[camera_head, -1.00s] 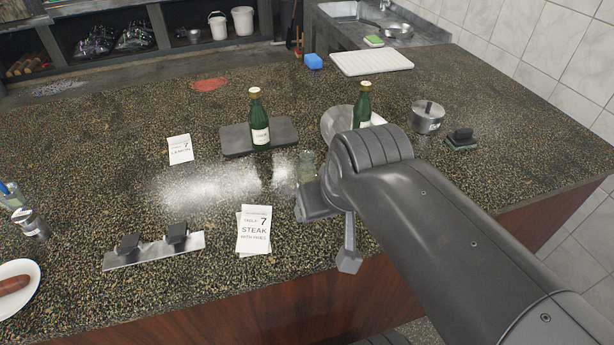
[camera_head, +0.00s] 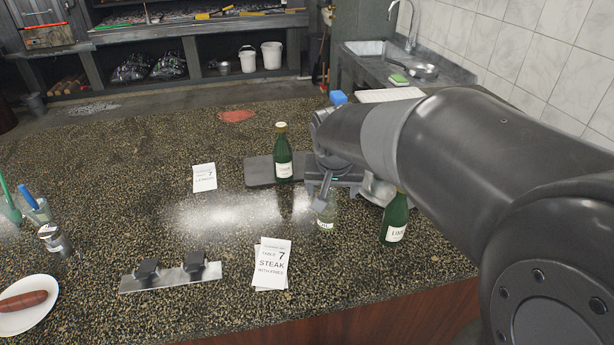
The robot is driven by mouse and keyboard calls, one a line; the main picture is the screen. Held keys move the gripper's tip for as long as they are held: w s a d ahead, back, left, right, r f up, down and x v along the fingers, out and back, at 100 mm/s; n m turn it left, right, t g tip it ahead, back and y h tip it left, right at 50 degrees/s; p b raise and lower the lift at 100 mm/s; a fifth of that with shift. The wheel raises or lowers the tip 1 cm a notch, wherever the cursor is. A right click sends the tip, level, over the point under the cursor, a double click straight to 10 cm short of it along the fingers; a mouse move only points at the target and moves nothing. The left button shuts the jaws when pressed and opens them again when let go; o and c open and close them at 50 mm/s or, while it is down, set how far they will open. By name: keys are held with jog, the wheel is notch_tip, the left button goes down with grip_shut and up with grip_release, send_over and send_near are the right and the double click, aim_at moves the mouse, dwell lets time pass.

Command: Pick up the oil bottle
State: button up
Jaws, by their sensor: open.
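A small clear glass bottle (camera_head: 326,214) with a pale label stands upright on the speckled counter, right of the order cards; it looks like the oil bottle, but its label is too small to read surely. My gripper (camera_head: 326,192) is open just above and behind it, with one finger overlapping its top in the picture. I cannot tell whether they touch. A green bottle (camera_head: 283,160) with a white label stands on a dark board behind, to the left. Another green bottle (camera_head: 395,222) stands to the right, partly covered by my arm.
Order cards (camera_head: 272,262), a metal strip with black blocks (camera_head: 170,275) and a plate (camera_head: 50,290) with a sausage lie at front left. A lemon order card (camera_head: 204,177) lies farther back. The counter's (camera_head: 120,180) left middle is mostly clear. My arm hides much of the right side.

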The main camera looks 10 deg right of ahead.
aim_at(331, 204)
jog(key=x, duration=0.4)
jog(key=shift+a+x, duration=0.15)
jog(key=shift+x, duration=1.3)
jog(key=shift+a+x, duration=0.2)
jog(key=shift+x, duration=1.3)
jog(key=shift+w, duration=0.1)
jog(key=shift+c, duration=0.3)
jog(key=c, duration=1.1)
jog(key=shift+c, duration=0.2)
jog(key=shift+r, duration=0.15)
